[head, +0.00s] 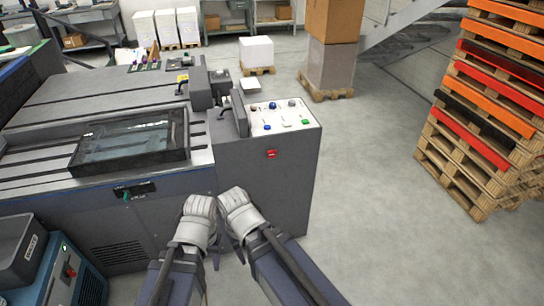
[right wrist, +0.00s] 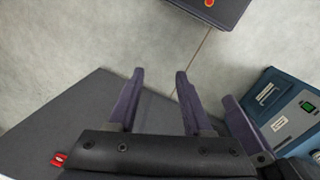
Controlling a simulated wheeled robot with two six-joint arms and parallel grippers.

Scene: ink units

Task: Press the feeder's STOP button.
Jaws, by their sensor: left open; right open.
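A grey cabinet (head: 262,185) carries a sloped white control panel (head: 286,116) with blue, green, white and dark reddish buttons. A small red part (head: 271,153) sits on its front face, and a red part (right wrist: 58,158) shows on grey in the right wrist view. No STOP lettering is readable, so I cannot tell which button is STOP. My left gripper (head: 215,258) hangs low before the cabinet, partly hidden by my forearms. My right gripper (right wrist: 160,75) is open and empty over bare floor, with a gap between its fingers. Neither touches a button.
The long machine bed with a framed tray (head: 130,144) lies left. A teal unit with a red knob (head: 69,271) stands lower left; a teal box (right wrist: 282,115) shows in the right wrist view. Stacked pallets (head: 490,110) stand right. The floor (head: 385,225) between is clear.

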